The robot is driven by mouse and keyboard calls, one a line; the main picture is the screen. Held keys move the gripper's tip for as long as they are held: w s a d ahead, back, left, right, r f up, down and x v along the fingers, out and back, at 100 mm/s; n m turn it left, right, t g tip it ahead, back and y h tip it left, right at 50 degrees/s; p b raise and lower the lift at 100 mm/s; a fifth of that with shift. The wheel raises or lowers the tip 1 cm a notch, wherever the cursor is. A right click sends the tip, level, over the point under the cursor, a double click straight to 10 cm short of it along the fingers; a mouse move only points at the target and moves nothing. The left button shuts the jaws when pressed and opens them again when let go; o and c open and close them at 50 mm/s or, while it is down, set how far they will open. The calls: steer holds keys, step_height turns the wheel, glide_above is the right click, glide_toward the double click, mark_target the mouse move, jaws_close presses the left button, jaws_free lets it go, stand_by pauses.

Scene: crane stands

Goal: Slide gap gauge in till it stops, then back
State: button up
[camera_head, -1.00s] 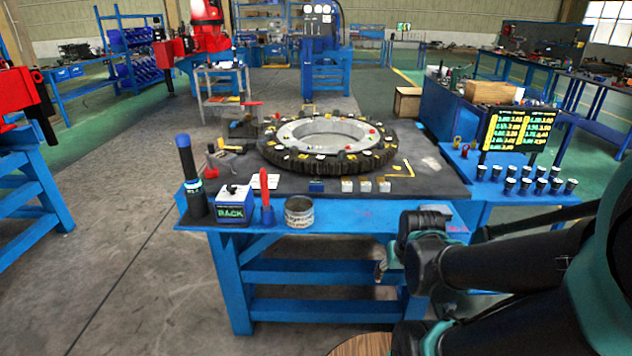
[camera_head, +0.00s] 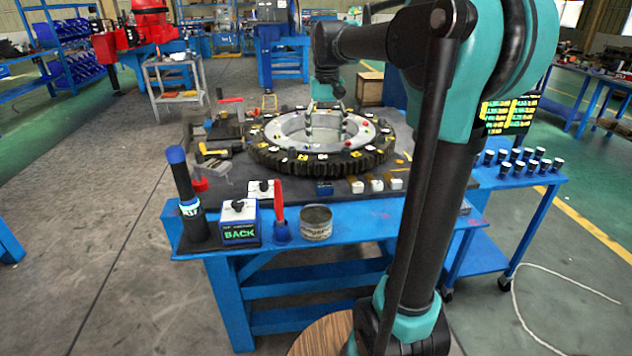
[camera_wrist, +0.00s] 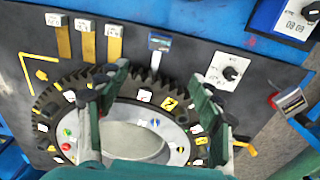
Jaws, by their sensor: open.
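The ring gear (camera_head: 372,160), dark and toothed with a pale inner ring, lies flat on the bench and carries several coloured tags and buttons. Three brass-coloured strips with white labelled blocks (camera_wrist: 85,38) lie by its near side. A small blue block (camera_wrist: 158,43) with a grey face lies beside them; it also shows in the head view (camera_head: 324,188). I cannot tell which piece is the gap gauge. My gripper (camera_head: 326,125) is open and empty above the ring; in the wrist view its fingers (camera_wrist: 160,80) stand apart over the ring's toothed edge.
A black bottle (camera_head: 188,200), a box marked BACK (camera_head: 239,223), a red-handled tool (camera_head: 279,215) and a tin (camera_head: 316,223) stand along the bench's front edge. A blue cart (camera_head: 500,215) with several dark cylinders is at right. A dial box (camera_wrist: 228,70) lies near the ring.

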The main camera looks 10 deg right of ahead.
mark_target(325, 185)
step_height(325, 185, down, 17)
stand_by(0.5)
steer(key=shift+c, duration=0.5)
steer(key=c, duration=1.1)
steer(key=shift+o, duration=0.2)
steer(key=shift+w, duration=2.5)
steer(key=o, duration=1.1)
steer(key=shift+o, duration=0.3)
step_height(325, 185, up, 12)
